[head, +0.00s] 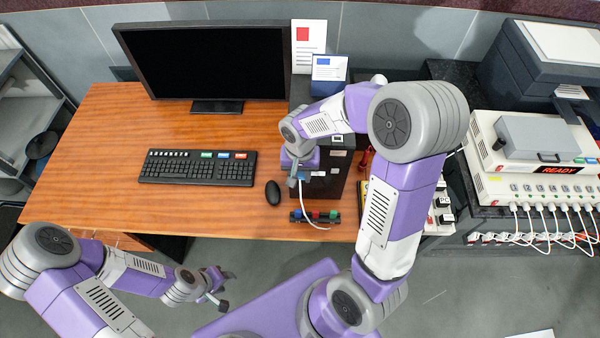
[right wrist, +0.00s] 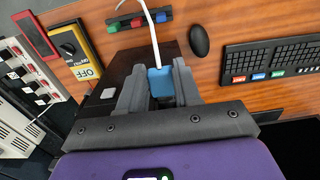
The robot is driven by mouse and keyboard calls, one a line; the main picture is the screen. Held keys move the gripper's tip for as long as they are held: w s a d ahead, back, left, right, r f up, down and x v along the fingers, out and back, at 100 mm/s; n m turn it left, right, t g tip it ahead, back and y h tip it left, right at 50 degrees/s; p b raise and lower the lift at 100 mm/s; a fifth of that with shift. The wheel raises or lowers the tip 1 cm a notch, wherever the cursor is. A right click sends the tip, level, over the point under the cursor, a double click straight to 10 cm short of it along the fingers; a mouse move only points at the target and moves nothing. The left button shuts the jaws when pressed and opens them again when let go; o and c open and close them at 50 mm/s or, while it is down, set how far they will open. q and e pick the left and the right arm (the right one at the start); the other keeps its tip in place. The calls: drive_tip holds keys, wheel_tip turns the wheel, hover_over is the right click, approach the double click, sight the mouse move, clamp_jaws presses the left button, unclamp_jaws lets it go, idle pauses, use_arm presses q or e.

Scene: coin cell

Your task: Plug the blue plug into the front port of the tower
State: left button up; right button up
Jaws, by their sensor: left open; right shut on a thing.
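The blue plug (right wrist: 160,84) is between the two fingers of my right gripper (right wrist: 160,92), which is shut on it. Its white cable (right wrist: 150,35) runs away toward the desk edge and also shows in the head view (head: 311,221). The black tower (head: 339,190) stands on the desk's right part; in the right wrist view its dark body (right wrist: 130,62) is beside and behind the fingers. In the head view my right gripper (head: 292,178) is at the tower's left front side. I cannot make out the front port or whether the plug touches it. My left gripper (head: 222,289) is open and empty, off the desk at lower left.
A dark strip with red, green and blue pieces (head: 296,217) lies at the desk's front edge. A mouse (head: 273,192) and keyboard (head: 198,168) are left of the tower. A monitor (head: 205,62) stands behind. A yellow switch box (right wrist: 80,52) and stacked instruments are at right.

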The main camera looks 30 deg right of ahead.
drive_tip(key=shift+w+d, duration=0.35)
drive_tip(key=shift+w, duration=0.2)
drive_tip(key=shift+w+d, duration=0.3)
drive_tip(key=shift+w, duration=0.2)
drive_tip(key=o, duration=1.1)
drive_tip(key=shift+r, duration=0.1)
wheel_tip(320, 180, up, 7)
drive_tip(key=shift+r+p, duration=0.2)
drive_tip(key=shift+p, duration=0.5)
